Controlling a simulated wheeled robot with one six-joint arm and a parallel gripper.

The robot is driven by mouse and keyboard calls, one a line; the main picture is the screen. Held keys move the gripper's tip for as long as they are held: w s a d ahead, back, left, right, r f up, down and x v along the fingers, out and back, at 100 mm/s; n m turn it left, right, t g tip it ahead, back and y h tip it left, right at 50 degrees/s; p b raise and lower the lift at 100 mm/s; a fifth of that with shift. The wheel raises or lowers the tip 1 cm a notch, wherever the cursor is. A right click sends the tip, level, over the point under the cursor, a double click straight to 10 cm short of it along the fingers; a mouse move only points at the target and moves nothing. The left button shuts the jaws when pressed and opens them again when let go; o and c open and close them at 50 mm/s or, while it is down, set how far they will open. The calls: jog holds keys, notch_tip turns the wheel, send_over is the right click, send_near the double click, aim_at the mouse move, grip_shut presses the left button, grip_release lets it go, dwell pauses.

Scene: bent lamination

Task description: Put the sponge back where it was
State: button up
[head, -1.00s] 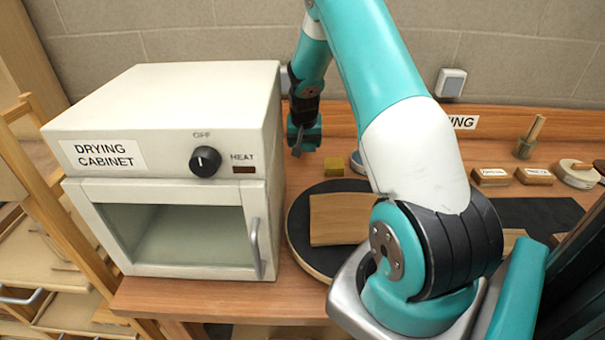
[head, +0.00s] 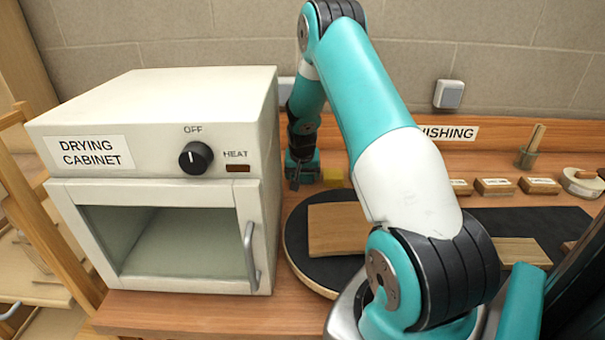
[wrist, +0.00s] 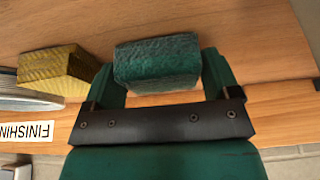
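A dark green, rough-textured block that looks like the sponge (wrist: 157,62) sits between the fingers of my gripper (wrist: 160,75) in the wrist view. The fingers appear to press on its two sides. In the head view my gripper (head: 300,180) points down low over the back of the bench, between the drying cabinet and a yellow block (head: 332,176). The sponge cannot be made out there. The yellow block also shows left of the sponge in the wrist view (wrist: 55,68), apart from it. I cannot tell whether the sponge touches the bench.
The drying cabinet (head: 150,95) stands close on the left. A round dark board (head: 296,232) bearing a wooden piece (head: 337,228) lies in front of my gripper. Labelled blocks (head: 495,186) and a jar (head: 527,158) stand at the back right. The bench's back board and wall are close behind.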

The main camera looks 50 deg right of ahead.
jog(key=shift+o, duration=1.2)
jog(key=p+v, duration=0.4)
jog(key=v, duration=0.3)
jog(key=shift+w+d+p, duration=0.1)
jog(key=shift+p, duration=0.2)
jog(key=shift+r, duration=0.4)
